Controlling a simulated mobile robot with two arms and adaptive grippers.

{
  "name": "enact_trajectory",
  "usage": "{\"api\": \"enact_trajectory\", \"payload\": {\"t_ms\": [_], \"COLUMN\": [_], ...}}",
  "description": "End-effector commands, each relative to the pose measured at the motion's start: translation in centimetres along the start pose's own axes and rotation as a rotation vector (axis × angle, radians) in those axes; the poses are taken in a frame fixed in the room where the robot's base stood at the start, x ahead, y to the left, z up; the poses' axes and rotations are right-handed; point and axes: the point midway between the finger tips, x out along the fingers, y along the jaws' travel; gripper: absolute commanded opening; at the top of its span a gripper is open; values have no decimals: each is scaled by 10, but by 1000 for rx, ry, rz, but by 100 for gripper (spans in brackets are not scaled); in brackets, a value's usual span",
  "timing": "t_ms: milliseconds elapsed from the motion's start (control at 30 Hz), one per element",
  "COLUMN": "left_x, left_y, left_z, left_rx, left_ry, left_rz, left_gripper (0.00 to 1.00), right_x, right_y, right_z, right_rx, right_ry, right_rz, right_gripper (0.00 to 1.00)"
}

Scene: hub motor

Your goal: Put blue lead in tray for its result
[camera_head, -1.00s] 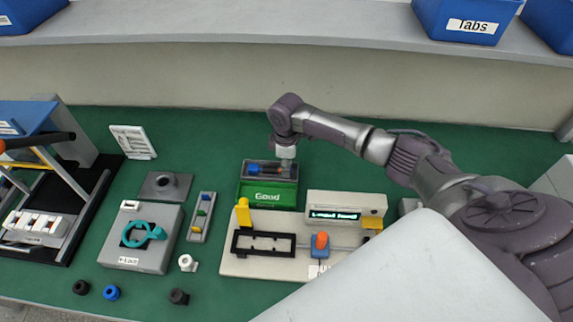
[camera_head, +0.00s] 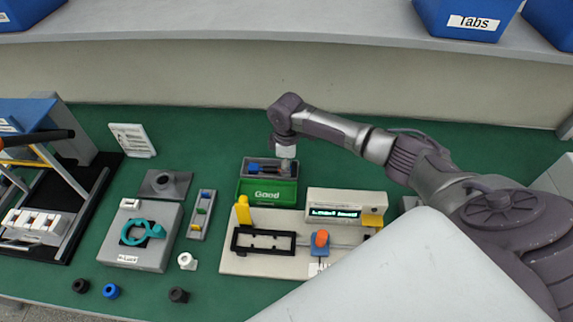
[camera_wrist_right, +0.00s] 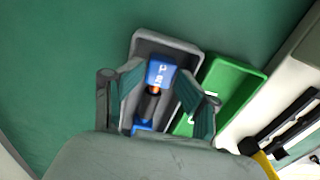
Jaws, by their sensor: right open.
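The blue lead (camera_wrist_right: 160,73) has blue ends, a dark middle and an orange band. It lies in the grey tray (camera_wrist_right: 180,44) behind the green tray (camera_wrist_right: 238,84), whose front reads "Good" (camera_head: 267,196). In the head view one blue end of the lead (camera_head: 253,169) shows at the left of the grey tray. My right gripper (camera_wrist_right: 158,98) is open, with one finger on each side of the lead and a gap to it. In the head view the right gripper (camera_head: 285,163) is over the right part of the grey tray.
A tester with a lit display (camera_head: 336,212), a black frame (camera_head: 263,242) and an orange-topped blue slider (camera_head: 320,242) stands in front of the trays. A grey box with a teal ring (camera_head: 140,235) is at left. Green mat is clear behind the trays.

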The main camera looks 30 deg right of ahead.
Motion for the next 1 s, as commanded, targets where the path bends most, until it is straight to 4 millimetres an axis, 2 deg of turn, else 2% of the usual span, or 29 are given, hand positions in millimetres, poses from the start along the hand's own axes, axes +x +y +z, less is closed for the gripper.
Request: {"api": "enact_trajectory", "payload": {"t_ms": [333, 467, 800, 1000], "left_x": [0, 0, 0, 0], "left_y": [-1, -1, 0, 0], "left_z": [1, 1, 0, 0], "left_rx": [0, 0, 0, 0], "left_ry": [-1, -1, 0, 0], "left_rz": [-1, -1, 0, 0], "left_gripper": [52, 52, 52, 52], "right_x": [-2, -12, -80, -110], "right_y": [0, 1, 1, 1], "right_z": [0, 0, 0, 0], "right_rx": [0, 0, -1, 0], "right_ry": [1, 2, 3, 2], "right_rz": [1, 3, 4, 3], "right_gripper": [59, 59, 59, 59]}}
